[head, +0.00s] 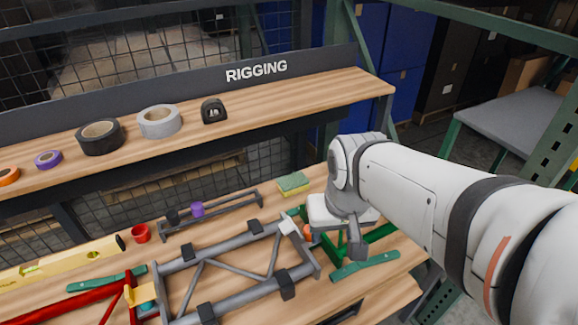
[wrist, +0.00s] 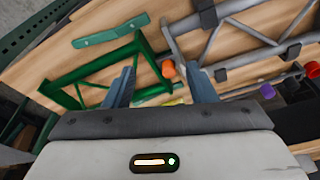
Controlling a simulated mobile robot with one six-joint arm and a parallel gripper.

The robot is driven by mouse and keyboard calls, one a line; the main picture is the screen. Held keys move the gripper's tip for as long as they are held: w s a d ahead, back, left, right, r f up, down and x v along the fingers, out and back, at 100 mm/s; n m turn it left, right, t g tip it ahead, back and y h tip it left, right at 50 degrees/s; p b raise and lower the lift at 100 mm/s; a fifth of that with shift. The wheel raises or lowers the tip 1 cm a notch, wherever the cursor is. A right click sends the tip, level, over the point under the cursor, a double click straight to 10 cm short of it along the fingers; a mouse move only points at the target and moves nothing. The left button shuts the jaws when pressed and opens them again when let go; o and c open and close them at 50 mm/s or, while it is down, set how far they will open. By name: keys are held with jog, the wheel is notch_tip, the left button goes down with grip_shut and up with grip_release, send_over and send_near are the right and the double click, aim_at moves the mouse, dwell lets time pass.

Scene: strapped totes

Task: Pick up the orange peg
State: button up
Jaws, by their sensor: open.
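The orange peg (wrist: 168,69) shows in the wrist view as a small round orange end, between the grey truss and the green frame. It lies between my open finger tips and just beyond them, with no visible contact. My gripper (wrist: 161,80) is open and empty, its two blue-grey fingers spread to either side of the peg. In the head view a small orange part of the peg (head: 308,237) shows beside my gripper, and my wrist hides much of the area. How the peg is seated I cannot tell.
A grey truss (head: 238,270) with dark clamps lies left of my gripper, and a green frame (head: 378,233) lies close by. A shelf (head: 300,92) holds tape rolls.

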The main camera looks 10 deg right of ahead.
jog(key=shift+o, duration=0.4)
jog(key=w+m, duration=0.1)
jog(key=w+f+m, duration=0.1)
jog(key=w+m, duration=0.1)
jog(key=w+a+f+m+g, duration=0.1)
jog(key=w, duration=0.1)
jog(key=shift+w+b, duration=0.25)
jog(key=shift+b, duration=0.1)
jog(key=m+g, duration=0.1)
jog(key=m, duration=0.6)
send_over(309, 236)
jog(key=w, duration=0.2)
jog(key=f, duration=0.4)
jog(key=shift+s+d+f+b, duration=0.2)
jog(key=shift+s+d+b, duration=0.05)
jog(key=shift+d+b, duration=0.1)
jog(key=shift+w+f, duration=0.25)
notch_tip(309, 236, down, 8)
jog(key=shift+a+r, duration=0.1)
jog(key=c, duration=1.1)
